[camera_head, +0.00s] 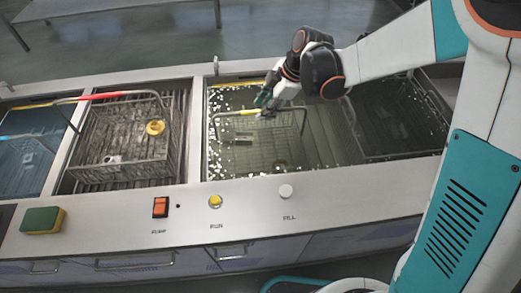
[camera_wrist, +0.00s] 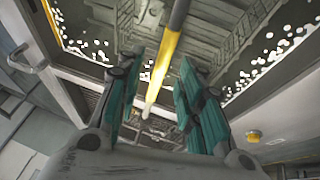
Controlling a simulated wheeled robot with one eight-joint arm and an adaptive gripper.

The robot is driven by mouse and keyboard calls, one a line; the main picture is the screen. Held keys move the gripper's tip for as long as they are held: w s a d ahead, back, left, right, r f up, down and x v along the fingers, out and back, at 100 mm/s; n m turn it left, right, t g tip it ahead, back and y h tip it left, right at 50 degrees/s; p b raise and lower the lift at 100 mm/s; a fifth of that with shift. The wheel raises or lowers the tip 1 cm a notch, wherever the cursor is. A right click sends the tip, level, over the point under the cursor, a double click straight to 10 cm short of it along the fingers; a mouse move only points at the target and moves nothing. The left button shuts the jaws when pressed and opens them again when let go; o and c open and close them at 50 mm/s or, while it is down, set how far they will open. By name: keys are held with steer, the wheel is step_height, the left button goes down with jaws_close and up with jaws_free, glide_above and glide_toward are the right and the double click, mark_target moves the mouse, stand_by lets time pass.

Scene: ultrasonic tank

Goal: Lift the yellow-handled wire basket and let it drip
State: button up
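The yellow-handled wire basket (camera_head: 262,150) sits in the liquid of the right-hand tank, with its lower part under the surface. Its yellow handle (camera_head: 238,113) stands above the liquid on the left side of my gripper (camera_head: 268,100). In the wrist view the yellow handle (camera_wrist: 163,65) runs between the two teal fingers of my gripper (camera_wrist: 158,72). The fingers are apart, with a visible gap on each side of the handle. A small pale object (camera_head: 242,136) shows in the basket, blurred by the liquid.
A red-handled basket (camera_head: 118,160) stands in the neighbouring bay, with a yellow round part in it. A blue-handled basket (camera_head: 28,150) is at the far left. White floating bits line the tank edges. A sponge (camera_head: 42,220), orange switch (camera_head: 160,207) and knobs sit on the front ledge.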

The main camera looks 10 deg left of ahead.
steer(key=b+x, duration=0.1)
steer(key=x, duration=0.2)
steer(key=shift+f, duration=0.2)
steer(key=shift+d+r, duration=0.1)
jaws_close()
steer(key=shift+r, duration=0.1)
step_height(320, 180, up, 22)
steer(key=p, duration=0.8)
